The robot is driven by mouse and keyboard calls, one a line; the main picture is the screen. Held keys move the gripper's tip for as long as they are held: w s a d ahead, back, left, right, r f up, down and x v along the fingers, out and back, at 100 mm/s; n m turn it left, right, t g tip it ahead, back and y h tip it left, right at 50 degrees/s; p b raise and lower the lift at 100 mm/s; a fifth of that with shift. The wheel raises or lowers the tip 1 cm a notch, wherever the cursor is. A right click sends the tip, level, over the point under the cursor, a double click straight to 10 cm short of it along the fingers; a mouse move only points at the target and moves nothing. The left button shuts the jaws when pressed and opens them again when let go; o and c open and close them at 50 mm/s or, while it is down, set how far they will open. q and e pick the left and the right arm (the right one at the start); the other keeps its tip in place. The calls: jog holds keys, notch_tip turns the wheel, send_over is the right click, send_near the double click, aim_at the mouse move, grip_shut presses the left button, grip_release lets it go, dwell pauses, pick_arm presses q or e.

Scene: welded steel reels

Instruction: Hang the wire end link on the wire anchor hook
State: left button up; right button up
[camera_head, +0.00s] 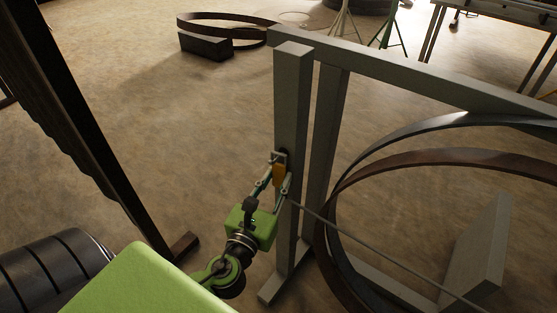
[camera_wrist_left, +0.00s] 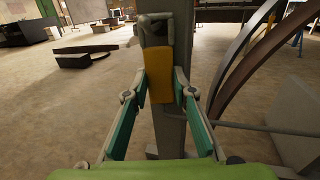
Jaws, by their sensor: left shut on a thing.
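My left gripper (camera_head: 278,179) is at the upright grey steel post (camera_head: 292,100), with its fingers on both sides of an orange tab (camera_head: 279,174). In the left wrist view, the gripper (camera_wrist_left: 160,82) is shut on this orange tab (camera_wrist_left: 161,76), which stands upright in front of the post. A grey metal loop, seemingly the end link (camera_wrist_left: 153,18), sits at the tab's top. A dark part, perhaps the anchor hook (camera_wrist_left: 158,36), shows inside the loop; I cannot tell whether the loop hangs on it. The thin wire (camera_head: 385,255) runs from beside the post to the lower right. My right gripper is not in view.
A grey crossbeam (camera_head: 420,78) runs right from the post's top. Large curved steel bands (camera_head: 440,160) stand close right of the post. A dark steel upright (camera_head: 75,110) rises at left. The floor (camera_head: 190,110) between it and the post is clear.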

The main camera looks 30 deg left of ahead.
pick_arm(q)
jog(key=o, duration=1.1)
jog(key=shift+s, duration=0.1)
jog(key=s, duration=0.4)
jog(key=s+d, duration=0.1)
jog(key=s, duration=0.2)
jog(key=s+d, duration=0.1)
jog(key=s, duration=0.3)
jog(key=shift+s+d, duration=0.1)
jog(key=shift+s, duration=0.2)
jog(key=shift+s, duration=0.1)
